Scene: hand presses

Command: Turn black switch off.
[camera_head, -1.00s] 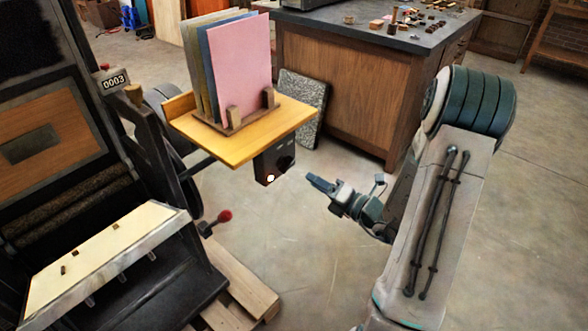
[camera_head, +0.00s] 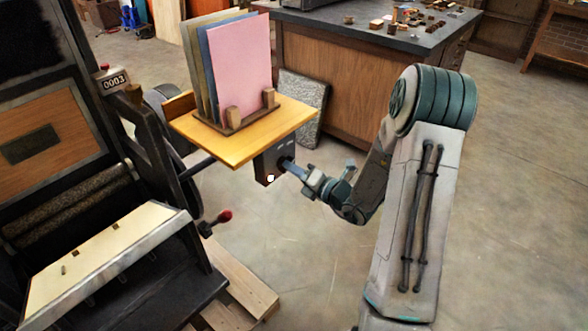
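A dark switch box (camera_head: 264,168) hangs under the front right corner of the yellow wooden shelf (camera_head: 245,145). A small bright white spot shows low on its face. The black switch itself cannot be made out; my gripper (camera_head: 284,163) covers that part of the box. The fingertips are at the right side of the box face, touching it or very close. The fingers look close together, but I cannot tell whether they are open or shut.
Coloured boards (camera_head: 235,70) stand in a rack on the shelf above the box. The press (camera_head: 150,160) is at left, with a red-knobbed lever (camera_head: 224,216) below the shelf. A workbench (camera_head: 330,75) and a speckled slab (camera_head: 303,105) stand behind. The floor at right is clear.

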